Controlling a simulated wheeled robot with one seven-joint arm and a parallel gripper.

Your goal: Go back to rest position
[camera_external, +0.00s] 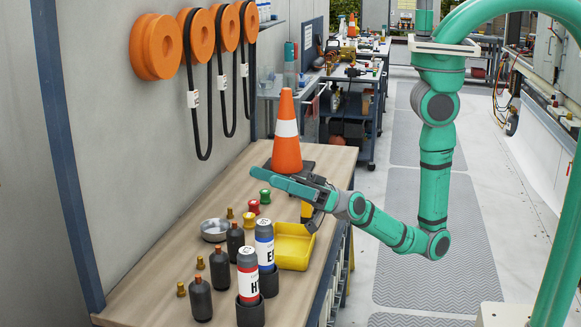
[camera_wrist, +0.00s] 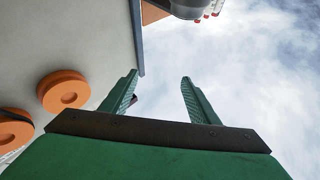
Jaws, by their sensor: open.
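My gripper (camera_external: 285,184) is at the end of my green arm, stretched out over the workbench (camera_external: 150,268). It is above the yellow bin and in front of the orange cone. In the wrist view, the two green fingers of my gripper (camera_wrist: 158,88) stand apart with nothing between them. That view faces up toward the sky and the wall. My arm hangs down from above and bends left at the elbow to reach over the bench edge.
An orange traffic cone (camera_external: 287,145), a yellow bin (camera_external: 294,240), a metal bowl (camera_external: 214,230) and several bottles, including a red-topped one (camera_external: 247,272), stand on the bench. Orange hose reels (camera_external: 157,47) hang on the wall. The walkway (camera_external: 440,260) on the right is clear.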

